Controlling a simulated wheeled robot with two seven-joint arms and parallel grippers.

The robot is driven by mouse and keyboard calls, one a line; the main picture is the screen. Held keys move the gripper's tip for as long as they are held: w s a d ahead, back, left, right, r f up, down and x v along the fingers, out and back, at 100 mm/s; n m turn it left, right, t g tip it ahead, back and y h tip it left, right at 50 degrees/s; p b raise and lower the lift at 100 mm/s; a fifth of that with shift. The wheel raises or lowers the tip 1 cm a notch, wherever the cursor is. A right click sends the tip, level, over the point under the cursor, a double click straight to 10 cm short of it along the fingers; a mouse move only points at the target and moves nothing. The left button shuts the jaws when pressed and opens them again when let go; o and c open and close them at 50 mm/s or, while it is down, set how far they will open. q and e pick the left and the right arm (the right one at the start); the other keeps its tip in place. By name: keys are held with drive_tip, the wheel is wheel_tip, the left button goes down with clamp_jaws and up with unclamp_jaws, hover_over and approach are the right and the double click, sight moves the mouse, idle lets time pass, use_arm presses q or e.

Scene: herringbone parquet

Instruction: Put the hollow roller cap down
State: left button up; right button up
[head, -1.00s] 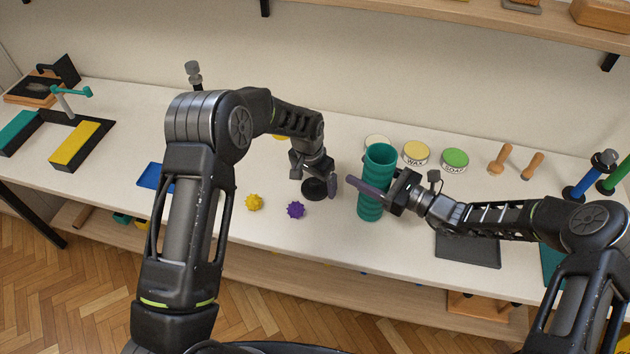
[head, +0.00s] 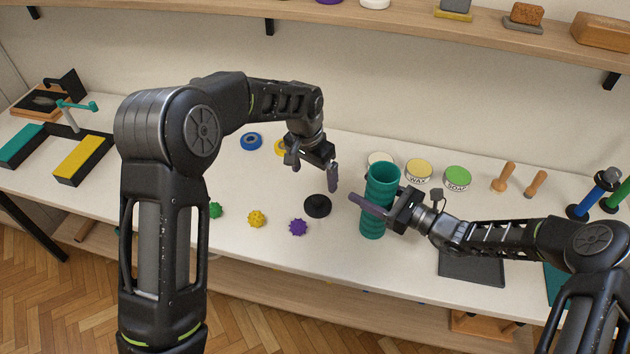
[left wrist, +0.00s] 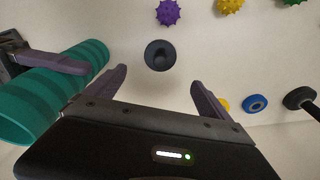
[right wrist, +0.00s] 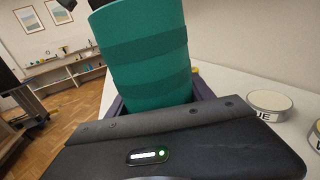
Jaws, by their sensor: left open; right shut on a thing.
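The hollow roller cap (head: 317,206), a round black disc, lies on the white bench top. It also shows in the left wrist view (left wrist: 160,56), with a dark hollow in its middle. My left gripper (head: 312,172) is open and empty, above and behind the cap, apart from it. Its two fingers show spread in the left wrist view (left wrist: 158,82). A ribbed teal roller (head: 380,213) stands upright on the bench to the right of the cap.
Spiky balls, a purple one (head: 298,227) and a yellow one (head: 257,219), lie left of the cap. Tins, including a wax tin (head: 418,172) and a green-lidded one (head: 457,179), stand behind the roller. A dark mat (head: 472,267) lies at right. A shelf (head: 400,22) hangs above.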

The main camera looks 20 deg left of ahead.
idle(0.6)
